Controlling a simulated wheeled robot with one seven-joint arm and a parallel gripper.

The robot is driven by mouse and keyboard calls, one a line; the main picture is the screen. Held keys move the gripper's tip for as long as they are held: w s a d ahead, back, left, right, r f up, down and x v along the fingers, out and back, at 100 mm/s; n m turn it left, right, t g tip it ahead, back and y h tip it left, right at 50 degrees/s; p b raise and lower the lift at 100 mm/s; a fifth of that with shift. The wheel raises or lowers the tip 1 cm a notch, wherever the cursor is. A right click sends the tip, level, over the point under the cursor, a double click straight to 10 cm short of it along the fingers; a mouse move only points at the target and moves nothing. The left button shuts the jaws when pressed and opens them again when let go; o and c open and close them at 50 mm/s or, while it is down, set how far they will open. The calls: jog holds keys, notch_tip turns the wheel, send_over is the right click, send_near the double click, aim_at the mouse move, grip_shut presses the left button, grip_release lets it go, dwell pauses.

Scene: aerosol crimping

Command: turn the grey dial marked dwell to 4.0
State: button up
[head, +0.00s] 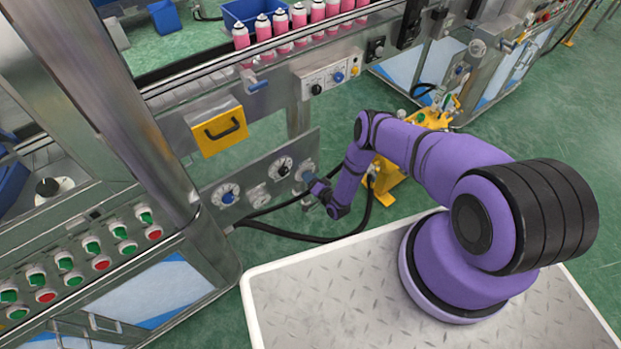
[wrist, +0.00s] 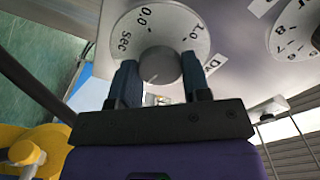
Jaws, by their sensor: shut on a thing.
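The grey dial (wrist: 160,66) is a round knob on a pale scale plate (wrist: 135,25). The plate reads "Sec" and "0.0" on the left and a part-hidden number starting with 1 on the right. A label starting "Dw" (wrist: 297,57) is partly covered beside my right finger. My gripper (wrist: 160,82) has one finger on each side of the knob and is shut on it. I cannot make out the dial's pointer or its reading. In the head view my gripper (head: 312,183) is at the right end of the steel panel, where it hides most of this dial.
On the same panel are a black-knobbed dial (head: 283,168) and a blue-knobbed dial (head: 228,197). Another numbered scale (wrist: 298,35) is close on the right in the wrist view. Black hoses (head: 290,235) hang below.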

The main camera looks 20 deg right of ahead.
jog(key=m, duration=0.6)
jog(key=shift+s, duration=0.1)
jog(key=shift+m, duration=0.3)
dwell(0.3)
jog(key=o, duration=0.9)
